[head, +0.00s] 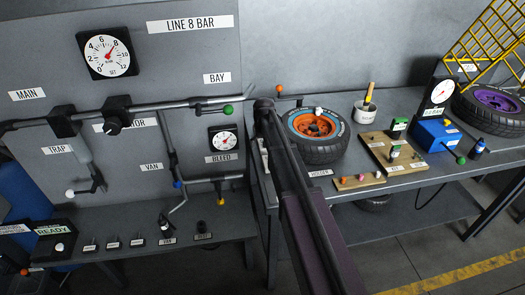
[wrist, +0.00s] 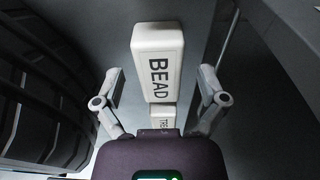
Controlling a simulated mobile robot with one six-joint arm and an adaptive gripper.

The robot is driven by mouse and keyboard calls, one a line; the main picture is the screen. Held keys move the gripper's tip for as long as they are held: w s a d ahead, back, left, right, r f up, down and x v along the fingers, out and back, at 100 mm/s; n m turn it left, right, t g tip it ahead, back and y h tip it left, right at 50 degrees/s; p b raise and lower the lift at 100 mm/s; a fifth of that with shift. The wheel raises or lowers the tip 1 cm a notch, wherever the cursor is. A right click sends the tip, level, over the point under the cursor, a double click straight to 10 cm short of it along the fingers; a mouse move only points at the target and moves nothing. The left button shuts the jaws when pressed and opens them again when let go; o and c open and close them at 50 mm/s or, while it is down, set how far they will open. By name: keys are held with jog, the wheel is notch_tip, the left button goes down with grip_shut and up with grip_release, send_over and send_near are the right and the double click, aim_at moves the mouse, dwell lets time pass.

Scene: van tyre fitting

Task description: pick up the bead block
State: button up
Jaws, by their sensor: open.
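The bead block (wrist: 158,62) is a pale, rounded block marked BEAD in the wrist view, at the top middle. My gripper (wrist: 160,84) is open, one finger on each side of the block's lower part, with visible gaps on both sides. The jaws hold nothing. I cannot tell how far the block lies beyond the fingertips. In the head view my arm hides the gripper, and I cannot make out the block for certain.
A dark tyre (wrist: 45,90) stands close to the left finger. A small white label (wrist: 162,118) lies below the block, partly hidden by my gripper. In the head view an orange-rimmed tyre (head: 336,153) lies on the bench, with a wooden board (head: 377,150) to its right.

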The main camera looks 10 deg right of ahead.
jog(key=shift+f, duration=0.2)
dwell(0.5)
jog(key=c, duration=1.3)
